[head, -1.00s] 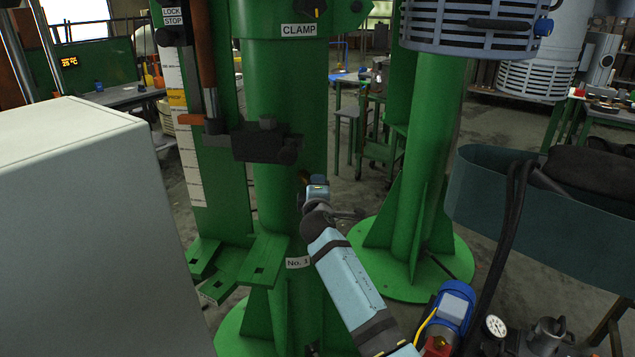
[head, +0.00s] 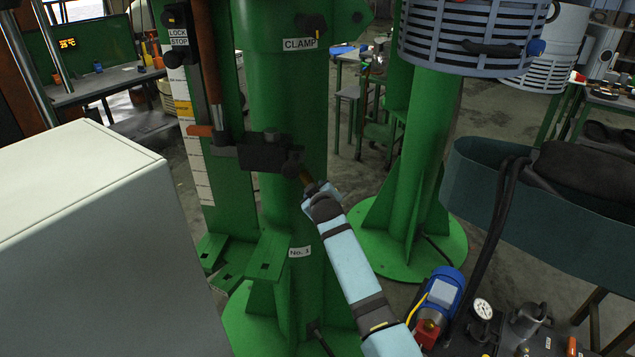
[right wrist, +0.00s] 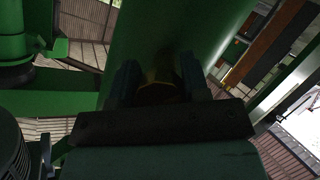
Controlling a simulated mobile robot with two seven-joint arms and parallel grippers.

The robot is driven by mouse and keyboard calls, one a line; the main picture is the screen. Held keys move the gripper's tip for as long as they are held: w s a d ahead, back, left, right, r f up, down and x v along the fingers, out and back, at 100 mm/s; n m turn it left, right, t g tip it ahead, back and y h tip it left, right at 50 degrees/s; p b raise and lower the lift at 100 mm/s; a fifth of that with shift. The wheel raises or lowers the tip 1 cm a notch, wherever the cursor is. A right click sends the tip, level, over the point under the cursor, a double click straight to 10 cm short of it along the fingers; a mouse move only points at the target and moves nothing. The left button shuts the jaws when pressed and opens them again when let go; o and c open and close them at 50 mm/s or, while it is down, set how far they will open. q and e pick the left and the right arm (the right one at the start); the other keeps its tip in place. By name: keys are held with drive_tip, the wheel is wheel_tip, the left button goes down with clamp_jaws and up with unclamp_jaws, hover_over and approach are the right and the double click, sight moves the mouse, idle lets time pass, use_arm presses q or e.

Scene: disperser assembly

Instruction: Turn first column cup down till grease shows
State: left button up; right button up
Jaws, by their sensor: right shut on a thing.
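The first column (head: 285,120) is the green one labelled No. 1. A dark block on its front carries a small brownish grease cup (head: 304,178) at its right end. My right gripper (head: 311,184) reaches up to this cup from the lower right. In the right wrist view, its two bluish fingers (right wrist: 160,82) stand on both sides of the cup (right wrist: 160,92), shut on it. The cup is dark there and mostly hidden by the gripper; I cannot make out any grease. My left gripper is not in view.
A pale cabinet (head: 90,200) fills the lower left. A second green column (head: 425,160) stands to the right, with a teal bin (head: 500,205) beside it. A blue motor (head: 440,295) and a gauge (head: 482,309) are at lower right.

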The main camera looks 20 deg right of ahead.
drive_tip(key=shift+r+m+y+p, duration=0.1)
drive_tip(key=shift+m+y+p, duration=0.3)
drive_tip(key=shift+m+p, duration=0.25)
drive_tip(key=shift+a+f+m+g+y+p, duration=0.15)
drive_tip(key=shift+m+y+p, duration=0.15)
drive_tip(key=shift+m+p, duration=0.25)
drive_tip(key=shift+f+m+g+y+p, duration=0.15)
drive_tip(key=shift+m+y+p, duration=0.15)
drive_tip(key=shift+p, duration=0.35)
drive_tip(key=shift+r, duration=0.1)
drive_tip(key=o, duration=0.9)
drive_tip(key=shift+s, duration=0.1)
drive_tip(key=v, duration=1.3)
drive_tip(key=shift+s+r, duration=0.15)
drive_tip(key=shift+s, duration=0.15)
